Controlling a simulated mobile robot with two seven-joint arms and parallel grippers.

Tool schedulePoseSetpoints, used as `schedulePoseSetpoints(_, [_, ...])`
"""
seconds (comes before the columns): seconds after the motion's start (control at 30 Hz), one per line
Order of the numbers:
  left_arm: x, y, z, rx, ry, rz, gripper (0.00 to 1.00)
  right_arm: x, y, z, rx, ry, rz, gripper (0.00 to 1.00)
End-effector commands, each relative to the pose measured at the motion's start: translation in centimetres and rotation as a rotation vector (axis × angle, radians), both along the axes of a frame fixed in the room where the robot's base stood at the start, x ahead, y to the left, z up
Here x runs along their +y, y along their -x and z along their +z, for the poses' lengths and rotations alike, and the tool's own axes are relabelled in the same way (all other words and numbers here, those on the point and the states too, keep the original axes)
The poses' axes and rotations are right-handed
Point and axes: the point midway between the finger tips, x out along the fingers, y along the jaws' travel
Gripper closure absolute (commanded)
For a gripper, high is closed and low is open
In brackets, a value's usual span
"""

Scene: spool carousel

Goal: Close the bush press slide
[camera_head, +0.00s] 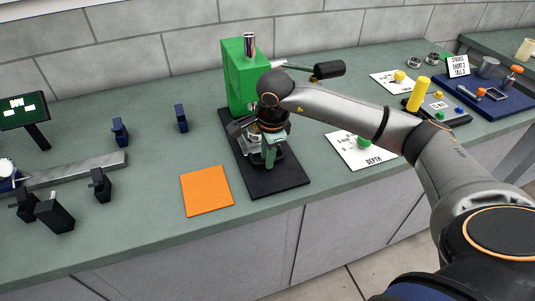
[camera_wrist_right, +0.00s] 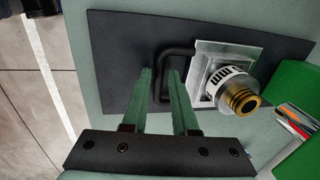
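The green bush press (camera_head: 239,75) stands on a black base plate (camera_head: 283,184) on the bench. In the right wrist view, its metal slide (camera_wrist_right: 203,70) carries a ringed cylinder with a brass end (camera_wrist_right: 240,97). A black U-shaped handle (camera_wrist_right: 161,65) sticks out from the slide. My right gripper (camera_head: 268,158) is low over the plate in front of the press. In the right wrist view, its green fingers (camera_wrist_right: 160,75) stand on either side of the handle bar, with narrow gaps visible. In the head view, my wrist hides much of the slide. My left gripper is not in view.
A black-knobbed lever (camera_head: 328,70) reaches right from the press, just behind my right arm. An orange mat (camera_head: 206,190) lies left of the base plate. A white DEPTH card (camera_head: 352,155) lies to the right, partly under my arm. Dark blocks (camera_head: 101,185) stand at left.

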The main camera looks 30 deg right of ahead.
Motion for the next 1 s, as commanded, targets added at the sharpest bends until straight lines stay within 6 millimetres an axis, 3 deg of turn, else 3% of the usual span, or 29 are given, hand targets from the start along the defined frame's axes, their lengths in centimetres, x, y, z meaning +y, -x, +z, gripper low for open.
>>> schedulePoseSetpoints(0.23, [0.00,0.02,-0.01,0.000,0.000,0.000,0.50,0.00,0.00,0.03,0.000,0.000,0.000,1.00])
schedulePoseSetpoints(1.0, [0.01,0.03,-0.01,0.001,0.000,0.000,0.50,-0.02,-0.01,0.06,-0.001,0.000,-0.001,1.00])
